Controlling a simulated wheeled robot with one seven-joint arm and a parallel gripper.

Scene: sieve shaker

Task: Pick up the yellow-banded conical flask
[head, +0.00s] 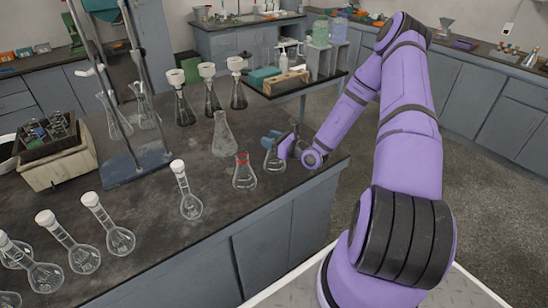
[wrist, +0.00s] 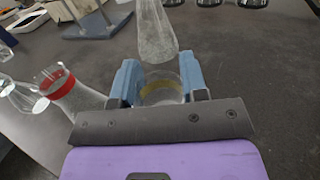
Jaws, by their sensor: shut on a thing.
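The yellow-banded conical flask (wrist: 161,91) is clear glass and sits between the two blue fingers of my gripper (wrist: 160,82) in the wrist view. Its yellow band shows between the fingers, and the palm hides its nearer part. In the head view the flask (head: 274,163) is near the right edge of the dark bench, with my gripper (head: 278,143) shut on its upper part. I cannot tell whether its base touches the bench.
A red-banded conical flask (head: 244,172) stands close on the left. A taller clear flask (head: 223,135) stands just behind. A white-stoppered volumetric flask (head: 190,195) is farther left. Several dark flasks with white tops stand behind. Bare bench lies in front.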

